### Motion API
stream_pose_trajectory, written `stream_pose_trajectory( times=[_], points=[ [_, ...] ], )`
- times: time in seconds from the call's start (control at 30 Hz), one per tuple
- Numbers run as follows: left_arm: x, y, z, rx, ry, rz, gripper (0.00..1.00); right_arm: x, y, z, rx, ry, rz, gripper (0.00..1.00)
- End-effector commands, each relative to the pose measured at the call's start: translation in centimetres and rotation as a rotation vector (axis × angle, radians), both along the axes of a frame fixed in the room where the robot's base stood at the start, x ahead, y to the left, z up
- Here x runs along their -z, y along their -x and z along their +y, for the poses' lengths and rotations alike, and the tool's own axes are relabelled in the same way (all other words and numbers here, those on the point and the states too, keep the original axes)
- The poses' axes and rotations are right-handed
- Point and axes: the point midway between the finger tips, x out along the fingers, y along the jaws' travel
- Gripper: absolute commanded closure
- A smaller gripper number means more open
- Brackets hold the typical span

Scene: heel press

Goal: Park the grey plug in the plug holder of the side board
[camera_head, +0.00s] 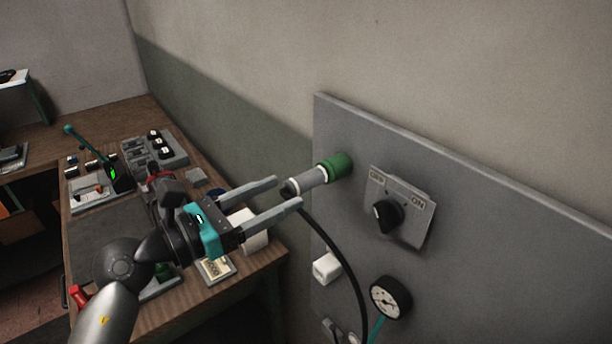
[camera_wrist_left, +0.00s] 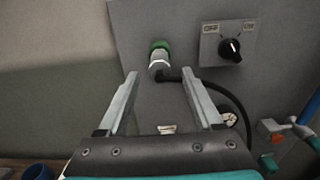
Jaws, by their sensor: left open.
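The grey plug (camera_head: 308,180) sits in the green socket (camera_head: 337,164) on the grey side board (camera_head: 480,235). A black cable hangs from its near end. In the left wrist view the plug (camera_wrist_left: 159,62) shows just ahead of the fingertips. My left gripper (camera_head: 287,192) is open and empty, its fingers pointing at the plug's near end; I cannot tell whether the tips reach alongside it. A small white block (camera_head: 326,267) is fixed to the board below the socket; I cannot tell for sure that it is the plug holder. My right gripper is not in view.
An OFF/ON switch (camera_head: 388,214) with a black knob is right of the socket. A round gauge (camera_head: 391,297) sits lower on the board. The cable (camera_head: 352,262) loops down between socket and gauge. A wooden bench (camera_head: 180,297) with devices stands at the left.

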Motion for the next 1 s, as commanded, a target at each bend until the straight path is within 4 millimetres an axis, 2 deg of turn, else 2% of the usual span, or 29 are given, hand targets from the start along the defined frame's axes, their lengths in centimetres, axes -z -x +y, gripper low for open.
stream_pose_trajectory(
  times=[0.2, 0.43, 1.0],
  points=[
    [-0.2, -2.0, -2.7, 0.001, 0.002, 0.000, 0.33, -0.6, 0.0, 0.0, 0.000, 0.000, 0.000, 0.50],
    [-0.1, -3.3, -4.5, 0.000, 0.001, 0.001, 0.33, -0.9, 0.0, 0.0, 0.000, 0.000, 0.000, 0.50],
    [0.0, -3.7, -5.1, -0.001, 0.001, 0.001, 0.33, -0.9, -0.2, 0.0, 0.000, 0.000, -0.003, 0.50]
  ],
)
